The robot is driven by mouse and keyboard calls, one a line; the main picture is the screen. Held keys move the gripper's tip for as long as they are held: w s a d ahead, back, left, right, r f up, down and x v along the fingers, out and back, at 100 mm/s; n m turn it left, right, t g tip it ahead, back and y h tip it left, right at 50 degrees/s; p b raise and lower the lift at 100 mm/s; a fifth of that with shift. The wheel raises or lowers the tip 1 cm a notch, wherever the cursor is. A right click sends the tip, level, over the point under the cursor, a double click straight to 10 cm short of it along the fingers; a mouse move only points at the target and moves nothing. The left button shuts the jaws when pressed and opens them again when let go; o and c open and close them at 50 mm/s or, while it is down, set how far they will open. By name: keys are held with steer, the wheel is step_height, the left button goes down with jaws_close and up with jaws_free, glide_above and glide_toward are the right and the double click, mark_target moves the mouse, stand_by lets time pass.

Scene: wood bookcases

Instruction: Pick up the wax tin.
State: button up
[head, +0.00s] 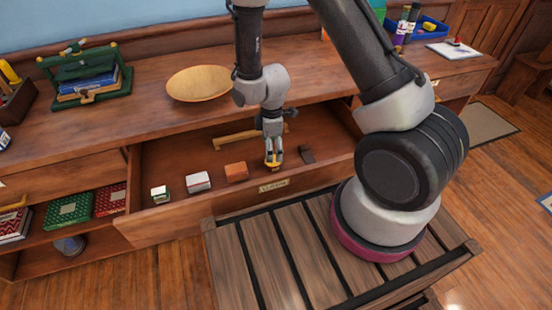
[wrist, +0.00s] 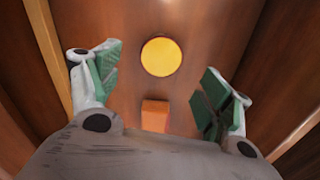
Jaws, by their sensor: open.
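A round yellow tin (wrist: 162,57), which I take to be the wax tin, lies flat on the bottom of the open drawer (head: 160,225). In the head view the tin (head: 275,165) shows partly, just under my gripper (head: 273,152). In the wrist view my gripper (wrist: 160,78) is open and empty, with the tin seen between and a little beyond its green-padded fingers. I cannot tell the exact height gap between fingertips and tin.
An orange box (head: 236,172) lies left of the tin.

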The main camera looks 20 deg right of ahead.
step_height(320, 180, down, 6)
steer(key=shift+s+f, duration=0.1)
steer(key=shift+f, duration=0.05)
steer(key=c, duration=1.2)
